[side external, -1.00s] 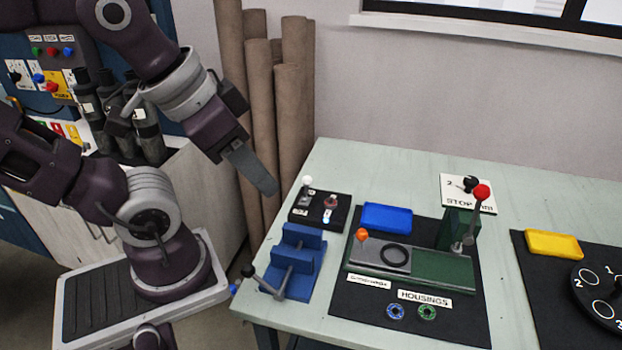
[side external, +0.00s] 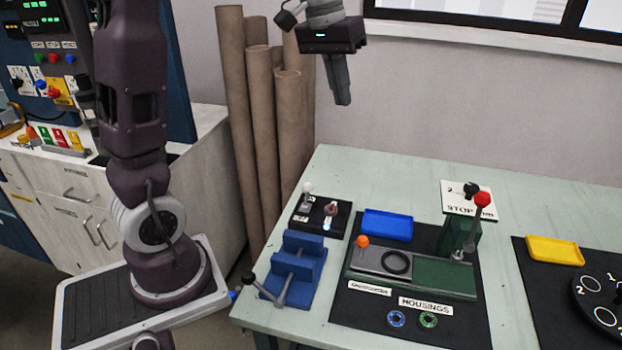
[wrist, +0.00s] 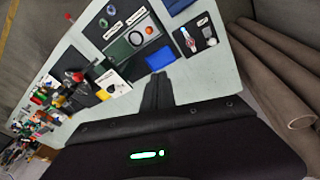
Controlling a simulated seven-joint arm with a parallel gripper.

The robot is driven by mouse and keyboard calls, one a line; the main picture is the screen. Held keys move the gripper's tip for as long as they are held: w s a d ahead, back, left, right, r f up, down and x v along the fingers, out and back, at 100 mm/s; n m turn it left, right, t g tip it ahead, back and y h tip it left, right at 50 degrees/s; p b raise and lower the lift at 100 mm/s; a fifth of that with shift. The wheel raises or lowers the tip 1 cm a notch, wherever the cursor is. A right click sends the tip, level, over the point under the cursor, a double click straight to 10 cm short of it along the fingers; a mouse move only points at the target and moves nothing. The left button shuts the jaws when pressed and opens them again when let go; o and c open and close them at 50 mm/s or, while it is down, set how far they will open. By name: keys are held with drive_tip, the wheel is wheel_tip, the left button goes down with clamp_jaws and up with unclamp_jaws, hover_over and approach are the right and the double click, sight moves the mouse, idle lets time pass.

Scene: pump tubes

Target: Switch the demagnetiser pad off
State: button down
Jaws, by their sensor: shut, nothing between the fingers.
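A small black box (side external: 322,216) stands at the back left of the bench. I take it for the demagnetiser pad, but its small markings are unreadable. It carries a white ball on a post (side external: 307,188), a small reddish-brown part (side external: 331,208) and a lit bluish-white light (side external: 327,221). It also shows in the wrist view (wrist: 204,46), to the right of the blue tray. My gripper (side external: 343,102) is shut and empty, fingers pointing down, high above and behind the box, touching nothing. The fingers show in the wrist view (wrist: 159,80).
A blue stepped fixture with a lever (side external: 302,248) stands in front of the box. A blue tray (side external: 387,224) is to its right. A grey-green fixture (side external: 443,278) has an orange knob and red-topped lever. A yellow tray (side external: 554,250) lies farther right. Brown rolls (side external: 258,120) stand behind.

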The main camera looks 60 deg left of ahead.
drive_tip(key=w+a+f+n+g, duration=0.1)
drive_tip(key=w+a+f+n, duration=0.1)
drive_tip(key=w+a+f, duration=0.65)
drive_tip(key=a+f+g, duration=0.2)
drive_tip(key=a+f, duration=1.2)
drive_tip(key=f, duration=0.3)
drive_tip(key=shift+s+a+n+h, duration=0.15)
drive_tip(key=shift+a+n+h, duration=0.15)
drive_tip(key=shift+h, duration=0.1)
hover_over(311, 197)
drive_tip(key=w+a, duration=0.2)
drive_tip(key=w, duration=0.1)
wheel_tip(311, 197, down, 9)
drive_tip(key=shift+a+f, duration=0.1)
drive_tip(key=shift+f, duration=0.05)
drive_tip(key=shift+s+f, duration=0.15)
drive_tip(key=shift+s, duration=0.05)
drive_tip(key=shift+s+d+r, duration=0.4)
drive_tip(key=shift+s+d, duration=0.15)
drive_tip(key=shift+s, duration=0.1)
drive_tip(key=shift+s+d+r, duration=0.4)
drive_tip(key=shift+s+d, duration=0.1)
drive_tip(key=shift+s, duration=0.1)
